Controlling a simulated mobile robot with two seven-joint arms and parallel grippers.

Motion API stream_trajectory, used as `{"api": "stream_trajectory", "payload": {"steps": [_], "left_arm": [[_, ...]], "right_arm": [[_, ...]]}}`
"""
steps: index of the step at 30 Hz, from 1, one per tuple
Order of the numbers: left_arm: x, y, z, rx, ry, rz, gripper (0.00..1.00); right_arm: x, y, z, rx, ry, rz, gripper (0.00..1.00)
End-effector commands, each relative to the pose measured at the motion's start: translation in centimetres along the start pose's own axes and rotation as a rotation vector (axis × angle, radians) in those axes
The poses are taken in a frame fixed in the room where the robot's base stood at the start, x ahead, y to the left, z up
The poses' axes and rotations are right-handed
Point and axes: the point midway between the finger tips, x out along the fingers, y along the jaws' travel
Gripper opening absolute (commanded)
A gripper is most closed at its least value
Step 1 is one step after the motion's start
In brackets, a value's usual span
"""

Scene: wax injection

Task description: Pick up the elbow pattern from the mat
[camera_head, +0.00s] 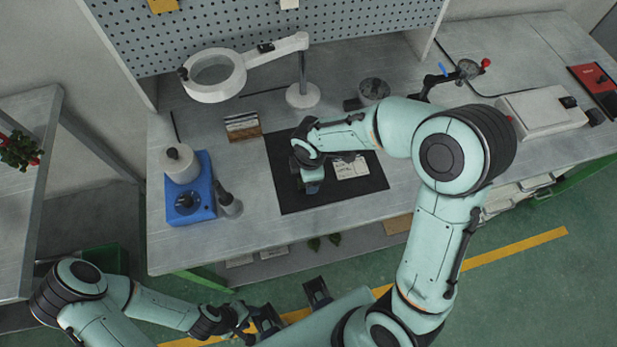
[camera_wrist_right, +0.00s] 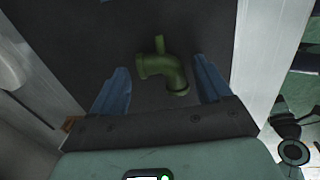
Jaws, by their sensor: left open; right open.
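The green elbow pattern (camera_wrist_right: 163,70) lies on the dark mat (camera_wrist_right: 60,35) in the right wrist view, its narrow stub pointing up. My right gripper (camera_wrist_right: 161,78) is open, with one blue finger on each side of the elbow and gaps between. In the head view the mat (camera_head: 290,203) lies on the workbench, and my right gripper (camera_head: 310,183) is over its left part, hiding the elbow. My left gripper (camera_head: 246,322) is open and empty, low in front of the bench.
A white card (camera_head: 352,168) lies on the mat. A small rack (camera_head: 243,127) and a magnifier lamp (camera_head: 214,76) are behind. Bare bench (camera_head: 250,235) shows in front of the mat.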

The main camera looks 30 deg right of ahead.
Motion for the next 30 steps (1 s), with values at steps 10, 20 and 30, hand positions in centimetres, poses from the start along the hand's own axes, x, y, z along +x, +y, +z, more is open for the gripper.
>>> {"api": "stream_trajectory", "payload": {"steps": [10,20,30], "left_arm": [[0.0,0.0,0.0,0.0,0.0,0.0,0.43],[0.0,0.0,0.0,0.0,0.0,0.0,0.43],[-0.5,0.2,-0.1,0.001,0.002,0.001,0.43]], "right_arm": [[0.3,0.0,0.0,0.0,0.0,0.0,0.52],[0.3,0.0,0.0,0.0,0.0,0.001,0.24],[-2.3,0.5,0.0,0.0,0.002,0.005,0.24]]}}
